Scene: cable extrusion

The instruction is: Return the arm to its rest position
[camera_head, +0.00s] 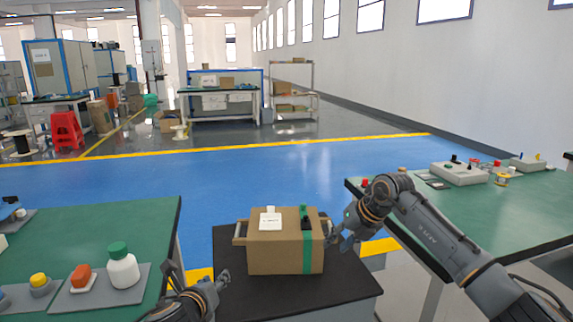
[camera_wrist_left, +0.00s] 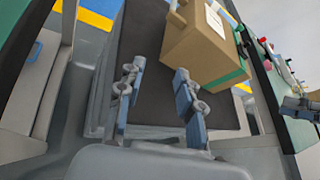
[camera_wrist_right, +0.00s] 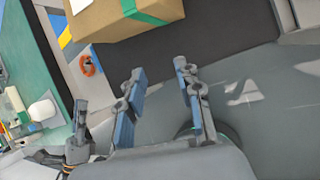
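My left gripper (camera_head: 222,282) is low in the head view, at the front left of a cardboard box. In the left wrist view its two fingers (camera_wrist_left: 158,88) stand apart with nothing between them. My right gripper (camera_head: 338,236) is beside the right side of the box in the head view. In the right wrist view its fingers (camera_wrist_right: 160,85) are apart and empty. The cardboard box (camera_head: 270,251), with a white label on top and green tape, stands on a black-topped stand (camera_head: 340,288) between the arms. It also shows in the left wrist view (camera_wrist_left: 195,50).
A green table (camera_head: 120,225) at left holds a white bottle (camera_head: 122,270) with a green cap and several small items on grey plates. A green table (camera_head: 450,210) at right holds grey control boxes (camera_head: 459,174). Blue floor (camera_head: 300,170) beyond the stand is clear.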

